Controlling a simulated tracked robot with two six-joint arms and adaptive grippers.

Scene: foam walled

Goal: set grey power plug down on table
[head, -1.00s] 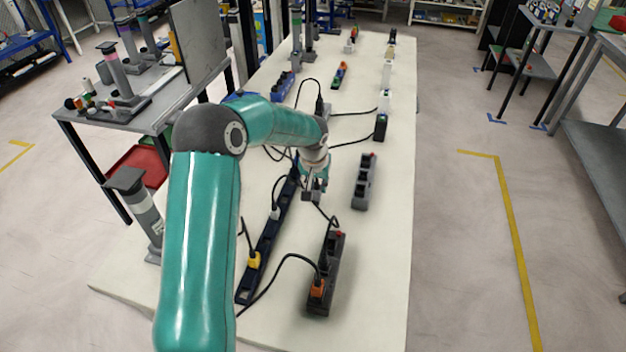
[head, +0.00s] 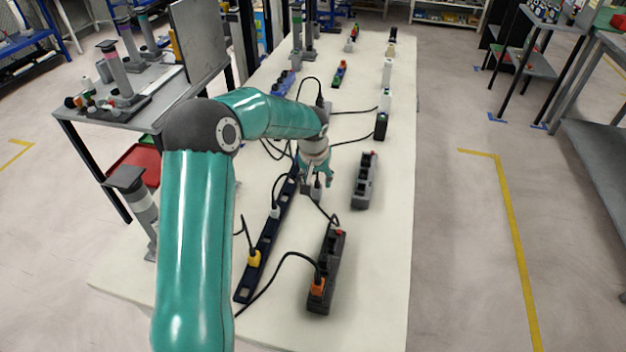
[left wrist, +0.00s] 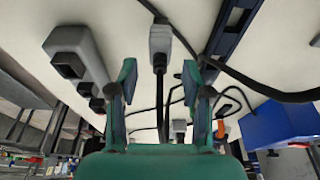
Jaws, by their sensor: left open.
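The grey power plug (left wrist: 160,42) is in the left wrist view, just beyond the fingertips, with the white table behind it. Whether the plug rests fully on the table is hard to tell. My right gripper is not in view.
A dark blue power strip (head: 270,243) with plugs lies left of the gripper. A black strip (head: 328,268) with an orange plug (head: 317,287) lies nearer, and a grey strip (head: 365,182) lies to the right. Loose cables cross the table. The right front tabletop is clear.

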